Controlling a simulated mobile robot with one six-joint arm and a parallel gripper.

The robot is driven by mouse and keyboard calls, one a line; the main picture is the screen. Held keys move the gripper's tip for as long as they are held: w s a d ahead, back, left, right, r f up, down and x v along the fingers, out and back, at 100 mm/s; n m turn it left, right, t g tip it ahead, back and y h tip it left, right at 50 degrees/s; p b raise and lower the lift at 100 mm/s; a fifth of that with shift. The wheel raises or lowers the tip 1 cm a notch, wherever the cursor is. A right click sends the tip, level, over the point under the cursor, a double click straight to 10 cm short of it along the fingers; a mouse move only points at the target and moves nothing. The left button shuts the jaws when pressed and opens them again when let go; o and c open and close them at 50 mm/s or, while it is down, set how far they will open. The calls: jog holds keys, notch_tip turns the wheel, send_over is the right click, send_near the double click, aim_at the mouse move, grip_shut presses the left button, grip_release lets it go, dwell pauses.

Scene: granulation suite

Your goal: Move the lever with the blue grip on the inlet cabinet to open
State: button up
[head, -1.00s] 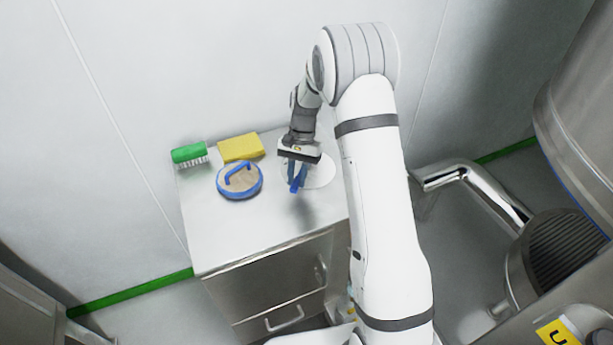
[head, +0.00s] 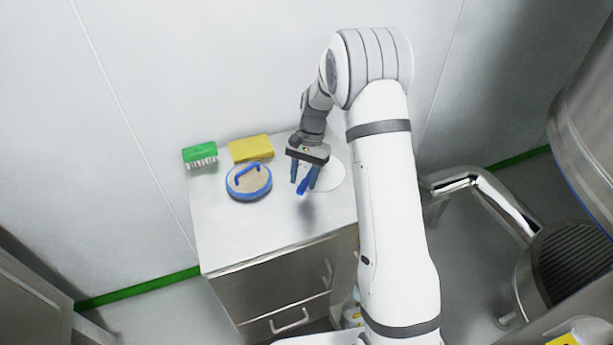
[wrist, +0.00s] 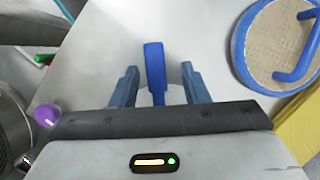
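The lever's blue grip (head: 303,187) shows over the steel cabinet top (head: 235,225) in the head view, just below my gripper (head: 305,179). In the wrist view the blue grip (wrist: 154,65) stands between the two blue-grey fingers of my gripper (wrist: 159,69), with a gap visible on each side. The fingers are apart and are not closed on it. A pale round plate (head: 333,176) lies beside the gripper on the cabinet top, partly behind my arm. The lever's base is hidden by the gripper.
A blue-rimmed round disc with a blue handle (head: 249,181), a yellow pad (head: 250,149) and a green brush (head: 200,154) lie left of the gripper. A wall stands behind. A bent steel pipe (head: 485,190) is on the right. The cabinet top's front left is clear.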

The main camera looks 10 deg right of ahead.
aim_at(308, 175)
jog(key=v, duration=0.7)
jog(key=shift+w+d+r+b, duration=0.1)
jog(key=shift+w+r+b, duration=0.05)
jog(key=shift+r+b, duration=0.15)
jog(key=shift+r, duration=0.1)
